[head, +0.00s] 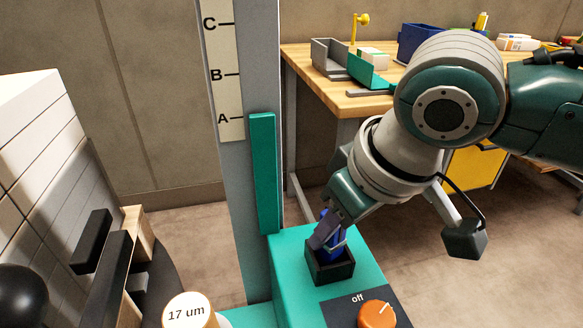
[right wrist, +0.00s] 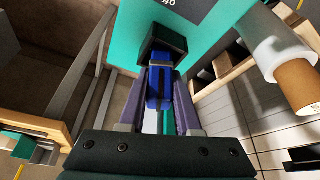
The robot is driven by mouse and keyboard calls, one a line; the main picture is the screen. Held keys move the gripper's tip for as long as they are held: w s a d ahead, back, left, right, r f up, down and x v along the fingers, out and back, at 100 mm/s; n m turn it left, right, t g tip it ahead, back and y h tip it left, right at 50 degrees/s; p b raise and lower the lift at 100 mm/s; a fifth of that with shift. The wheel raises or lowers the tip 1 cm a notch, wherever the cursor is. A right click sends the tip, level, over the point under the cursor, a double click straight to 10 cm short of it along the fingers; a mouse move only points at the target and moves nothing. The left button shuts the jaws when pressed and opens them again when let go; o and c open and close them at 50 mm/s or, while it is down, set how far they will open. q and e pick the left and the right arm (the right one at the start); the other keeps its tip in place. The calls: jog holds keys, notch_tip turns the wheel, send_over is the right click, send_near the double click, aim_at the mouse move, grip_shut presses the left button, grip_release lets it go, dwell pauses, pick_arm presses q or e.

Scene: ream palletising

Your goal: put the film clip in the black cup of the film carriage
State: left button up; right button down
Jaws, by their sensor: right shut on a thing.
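The film clip (right wrist: 158,88) is blue and stands between the two fingers of my right gripper (right wrist: 160,95) in the right wrist view. My right gripper is shut on it. The black cup (head: 330,268) is an open square box on top of the teal film carriage (head: 290,250). In the head view the gripper (head: 328,238) points down at the cup, and the blue clip (head: 330,226) shows at its fingers. The clip's lower end reaches the cup's mouth; how deep it sits is hidden. The cup also shows in the right wrist view (right wrist: 163,42). My left gripper is not in view.
An orange knob (head: 377,314) marked "off" sits on the carriage's front. A film roll (head: 188,311) marked "17 um" stands left of it. The mast with letters (head: 228,75) rises behind. A wooden bench (head: 345,101) with trays stands at the back right. A stack of white reams (head: 40,150) is at left.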

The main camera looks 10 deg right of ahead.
jog(key=c, duration=0.6)
grip_release()
jog(key=shift+f, duration=0.1)
jog(key=p+v, duration=0.4)
jog(key=v, duration=0.8)
jog(key=s+a+f+y, duration=0.2)
jog(key=s+a+f, duration=0.15)
jog(key=s, duration=0.25)
jog(key=s+d+f+m+h, duration=0.2)
jog(key=s+d+f+h, duration=0.1)
jog(key=s+d, duration=0.5)
jog(key=shift+s+d+m+g+h, duration=0.3)
jog(key=shift+s+d+m, duration=0.1)
jog(key=shift+s, duration=0.7)
jog(key=shift+f, duration=0.1)
